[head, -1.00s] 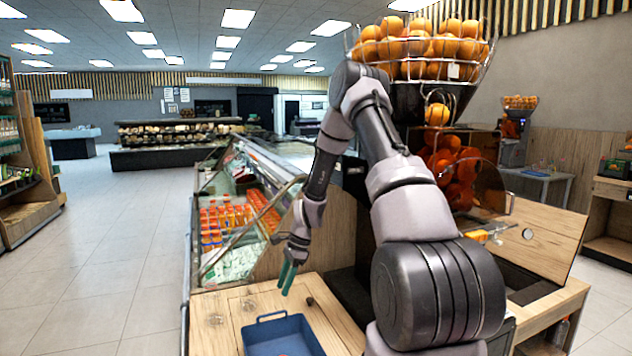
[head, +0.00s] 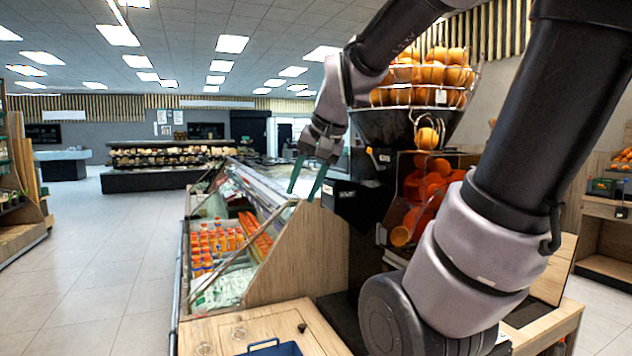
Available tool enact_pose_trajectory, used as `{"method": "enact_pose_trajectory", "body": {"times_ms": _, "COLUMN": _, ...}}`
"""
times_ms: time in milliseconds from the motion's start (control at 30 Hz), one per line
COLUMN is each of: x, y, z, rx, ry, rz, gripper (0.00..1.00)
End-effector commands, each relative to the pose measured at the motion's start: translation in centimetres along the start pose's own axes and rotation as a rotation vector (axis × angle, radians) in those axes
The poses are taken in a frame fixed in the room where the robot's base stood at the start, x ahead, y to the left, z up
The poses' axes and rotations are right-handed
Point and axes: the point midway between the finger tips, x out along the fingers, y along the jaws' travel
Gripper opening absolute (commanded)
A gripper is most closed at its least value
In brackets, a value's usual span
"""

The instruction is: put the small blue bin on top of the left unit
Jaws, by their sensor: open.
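The small blue bin (head: 272,350) stands on the wooden counter (head: 222,331) at the bottom of the head view. Only its back rim and handle show; the rest is cut off by the frame's lower edge. My gripper (head: 305,190) is open and empty, with its two green fingers pointing down. It is well above the bin, in front of the juicer's dark side and near the top corner of the display case. I cannot tell for sure which piece is the left unit.
A refrigerated case (head: 235,235) with orange bottles stands behind the counter. The orange juicer (head: 420,190) with its full fruit basket (head: 430,80) stands to the right, partly behind my arm. The tiled floor (head: 90,270) on the left is clear.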

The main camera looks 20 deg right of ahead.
Motion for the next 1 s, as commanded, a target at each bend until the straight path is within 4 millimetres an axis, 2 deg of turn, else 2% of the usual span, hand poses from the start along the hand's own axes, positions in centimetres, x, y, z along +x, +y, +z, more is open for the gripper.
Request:
{"method": "enact_pose_trajectory", "body": {"times_ms": 33, "x": -1.5, "y": 0.3, "z": 1.0, "rx": -0.039, "ry": 0.027, "rz": -0.018, "gripper": 0.42}}
{"method": "enact_pose_trajectory", "body": {"times_ms": 100, "x": -2.8, "y": 0.8, "z": 2.0, "rx": -0.082, "ry": 0.049, "rz": -0.034, "gripper": 0.42}}
{"method": "enact_pose_trajectory", "body": {"times_ms": 300, "x": -4.5, "y": 1.7, "z": 3.7, "rx": -0.148, "ry": 0.082, "rz": -0.055, "gripper": 0.42}}
{"method": "enact_pose_trajectory", "body": {"times_ms": 1000, "x": -4.5, "y": 1.7, "z": 3.8, "rx": -0.153, "ry": 0.084, "rz": -0.056, "gripper": 0.42}}
